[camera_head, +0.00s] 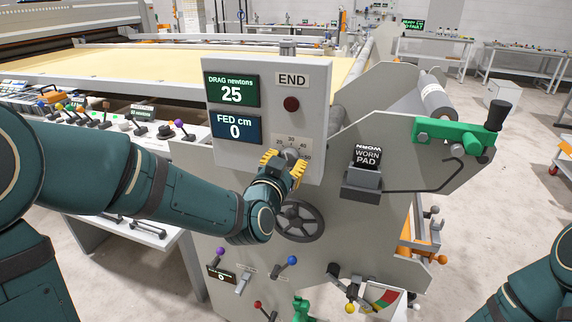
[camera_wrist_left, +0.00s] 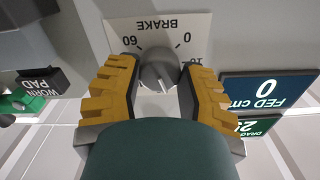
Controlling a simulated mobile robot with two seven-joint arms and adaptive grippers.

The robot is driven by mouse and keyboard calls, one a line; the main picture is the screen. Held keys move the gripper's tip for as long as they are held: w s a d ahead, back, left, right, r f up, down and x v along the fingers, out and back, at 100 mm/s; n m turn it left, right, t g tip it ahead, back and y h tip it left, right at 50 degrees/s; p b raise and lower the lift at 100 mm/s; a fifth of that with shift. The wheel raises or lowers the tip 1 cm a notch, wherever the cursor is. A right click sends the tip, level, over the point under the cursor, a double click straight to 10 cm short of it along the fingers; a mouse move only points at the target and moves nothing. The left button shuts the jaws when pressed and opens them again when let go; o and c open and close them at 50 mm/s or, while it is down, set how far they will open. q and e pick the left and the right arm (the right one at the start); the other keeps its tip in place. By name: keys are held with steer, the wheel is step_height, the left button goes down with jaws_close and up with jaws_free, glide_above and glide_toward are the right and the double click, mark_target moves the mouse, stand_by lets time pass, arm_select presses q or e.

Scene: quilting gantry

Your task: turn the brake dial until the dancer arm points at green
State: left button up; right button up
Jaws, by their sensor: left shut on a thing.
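The grey brake dial (camera_wrist_left: 159,70) sits on a plate marked BRAKE with a scale in the left wrist view. It also shows on the grey panel in the head view (camera_head: 290,155). My left gripper (camera_head: 284,166) has its yellow fingers on either side of the dial and is shut on it; the fingers also show in the wrist view (camera_wrist_left: 160,88). A red, green and cream gauge plate (camera_head: 384,298) is low on the machine, beside a dark lever with a yellow knob (camera_head: 350,308). I cannot tell where the dancer arm points. My right gripper is out of view.
The panel reads DRAG newtons 25 (camera_head: 231,90) and FED cm 0 (camera_head: 234,128), with a red END button (camera_head: 291,104). A handwheel (camera_head: 300,222) is just below my left wrist. A WORN PAD box (camera_head: 367,157) and a green crank (camera_head: 450,135) stand right.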

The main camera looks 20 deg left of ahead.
arm_select(q)
steer(key=shift+w+r+m, duration=0.1)
steer(key=shift+r+m, duration=0.05)
steer(key=shift+m, duration=0.95)
steer(key=o, duration=1.2)
steer(key=shift+w, duration=0.1)
steer(key=s, duration=0.7)
steer(key=shift+s+a, duration=0.15)
steer(key=shift+s, duration=0.2)
